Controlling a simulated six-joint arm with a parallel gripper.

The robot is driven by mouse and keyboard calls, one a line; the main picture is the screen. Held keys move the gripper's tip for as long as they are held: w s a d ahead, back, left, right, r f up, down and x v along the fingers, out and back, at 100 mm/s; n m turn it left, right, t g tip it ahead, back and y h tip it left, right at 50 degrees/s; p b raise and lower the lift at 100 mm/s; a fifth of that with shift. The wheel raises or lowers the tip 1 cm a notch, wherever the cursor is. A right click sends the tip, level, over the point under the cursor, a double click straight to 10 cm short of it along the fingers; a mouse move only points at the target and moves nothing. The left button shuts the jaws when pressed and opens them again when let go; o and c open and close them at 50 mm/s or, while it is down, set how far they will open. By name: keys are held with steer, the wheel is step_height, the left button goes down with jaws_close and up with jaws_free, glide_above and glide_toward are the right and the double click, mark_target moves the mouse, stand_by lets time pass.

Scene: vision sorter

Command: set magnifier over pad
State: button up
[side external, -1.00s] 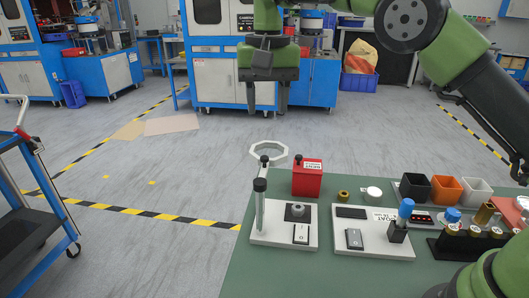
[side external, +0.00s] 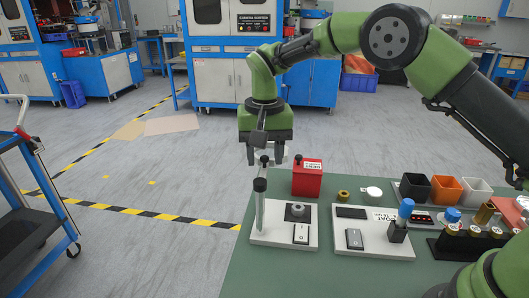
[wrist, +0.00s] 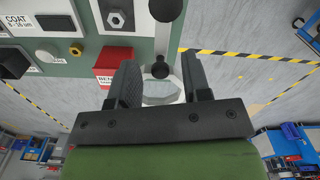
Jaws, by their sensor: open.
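The magnifier is a pale octagonal ring (wrist: 160,99) on an arm with a dark ball knob (wrist: 160,70), carried by a post (side external: 260,205) on the left white plate. The pad is a small black square (side external: 288,214) with a grey nut on it, on the same plate to the right of the post. My gripper (side external: 265,155) is at ring height beyond the post and hides most of the ring in the side view. In the wrist view its open fingers (wrist: 160,76) stand on either side of the ring and knob. I cannot tell whether they touch the ring.
A red box (side external: 307,180) stands close to the right of my gripper. A second white plate (side external: 375,245) with a switch and blue-topped piece lies to the right. Black, orange and white bins (side external: 446,189) are farther right. Open floor lies left of the bench.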

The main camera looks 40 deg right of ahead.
jaws_close()
stand_by(0.3)
steer(key=s+m, duration=0.1)
steer(key=m, duration=0.2)
steer(key=s+d+m, duration=0.1)
steer(key=m, duration=0.2)
steer(key=s+m, duration=0.2)
steer(key=m, duration=0.1)
steer(key=shift+d+m, duration=0.3)
steer(key=shift+m, duration=0.1)
stand_by(0.5)
jaws_free()
